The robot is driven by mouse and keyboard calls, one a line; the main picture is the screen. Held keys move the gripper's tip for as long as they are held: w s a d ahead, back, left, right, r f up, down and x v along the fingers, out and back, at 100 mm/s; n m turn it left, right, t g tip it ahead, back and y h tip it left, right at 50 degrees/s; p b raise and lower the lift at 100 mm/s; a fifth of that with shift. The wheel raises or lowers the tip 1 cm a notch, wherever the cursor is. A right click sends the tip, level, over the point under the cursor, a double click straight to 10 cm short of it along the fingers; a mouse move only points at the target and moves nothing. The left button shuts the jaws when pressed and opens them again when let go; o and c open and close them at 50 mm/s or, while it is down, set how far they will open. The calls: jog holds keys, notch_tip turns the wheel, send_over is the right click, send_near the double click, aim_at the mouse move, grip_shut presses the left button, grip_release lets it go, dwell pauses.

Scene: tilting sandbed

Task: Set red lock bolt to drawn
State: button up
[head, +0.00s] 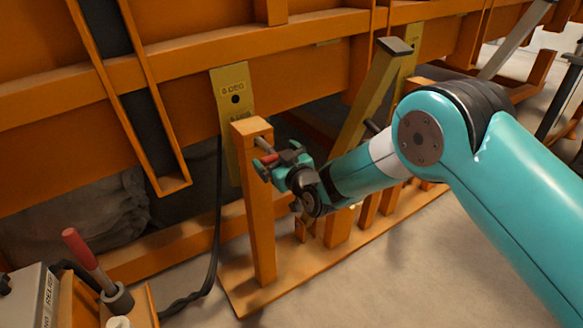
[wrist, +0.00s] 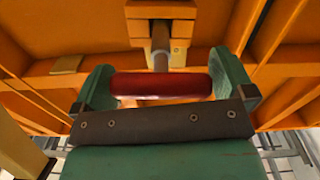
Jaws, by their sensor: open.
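The red lock bolt shows its red crossbar handle (wrist: 160,85) in the wrist view, on a grey shaft (wrist: 160,45) that runs into an orange block. In the head view the red handle (head: 268,159) is small and partly hidden by my gripper, beside the top of an orange post (head: 259,210). My gripper (head: 282,160) is open around the handle. In the wrist view one teal finger of my gripper (wrist: 163,83) stands at each end of the handle. Whether either finger touches it I cannot tell. How far the bolt reaches into the post is hidden.
A yellow plate (head: 234,82) with a hole hangs behind the post on the orange bed frame (head: 185,62). A red-gripped lever (head: 82,248) stands at lower left by a grey box (head: 30,298). A black cable (head: 213,250) runs beside the post. Bare floor (head: 370,285) lies in front.

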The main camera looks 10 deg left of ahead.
jog(key=b+v, duration=0.9)
jog(key=v, duration=0.8)
jog(key=shift+d+b, duration=0.25)
jog(key=shift+b, duration=0.05)
